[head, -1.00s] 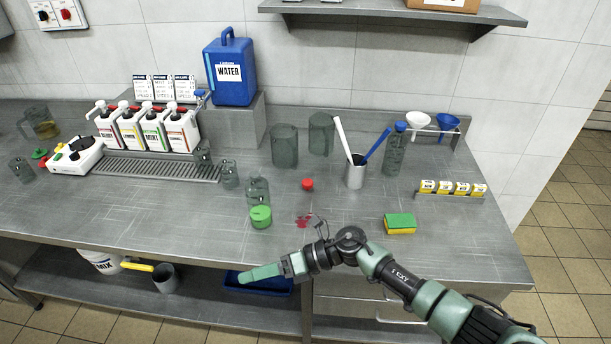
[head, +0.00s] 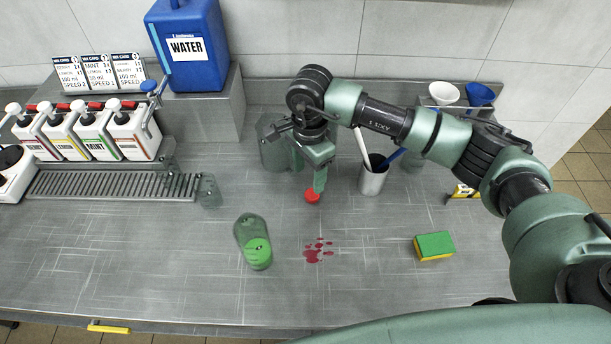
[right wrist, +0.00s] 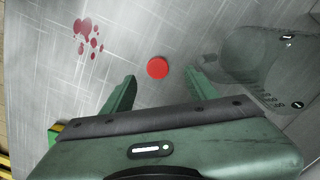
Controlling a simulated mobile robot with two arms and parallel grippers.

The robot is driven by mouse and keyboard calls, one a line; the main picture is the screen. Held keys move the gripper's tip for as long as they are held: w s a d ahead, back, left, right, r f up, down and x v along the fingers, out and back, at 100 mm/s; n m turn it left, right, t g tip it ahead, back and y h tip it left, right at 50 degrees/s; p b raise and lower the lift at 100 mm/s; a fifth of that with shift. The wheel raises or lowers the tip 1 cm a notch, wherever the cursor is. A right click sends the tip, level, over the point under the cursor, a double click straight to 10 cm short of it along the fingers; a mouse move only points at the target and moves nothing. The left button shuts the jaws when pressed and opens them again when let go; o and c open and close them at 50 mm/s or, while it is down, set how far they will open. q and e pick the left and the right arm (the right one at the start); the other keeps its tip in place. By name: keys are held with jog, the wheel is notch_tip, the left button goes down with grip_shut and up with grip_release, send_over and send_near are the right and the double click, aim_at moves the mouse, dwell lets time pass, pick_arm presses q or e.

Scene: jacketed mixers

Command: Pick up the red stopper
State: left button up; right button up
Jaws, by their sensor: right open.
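Nothing is held. My left gripper is out of view.
A steel cup of utensils (head: 373,178) is close to my right gripper's right. A glass beaker (head: 274,150) stands behind it. A sponge (head: 434,246) and red spill (head: 317,250) lie in front.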

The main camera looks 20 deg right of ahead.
aim_at(311, 194)
jog(key=f+p, duration=0.2)
jog(key=f, duration=0.1)
jog(key=shift+s+d+f, duration=0.1)
jog(key=shift+s+d, duration=0.05)
jog(key=shift+s, duration=0.25)
notch_tip(311, 194, down, 4)
jog(key=shift+w+d+f+p, duration=0.1)
jog(key=shift+w+p, duration=0.05)
jog(key=shift+p, duration=0.45)
grip_shut()
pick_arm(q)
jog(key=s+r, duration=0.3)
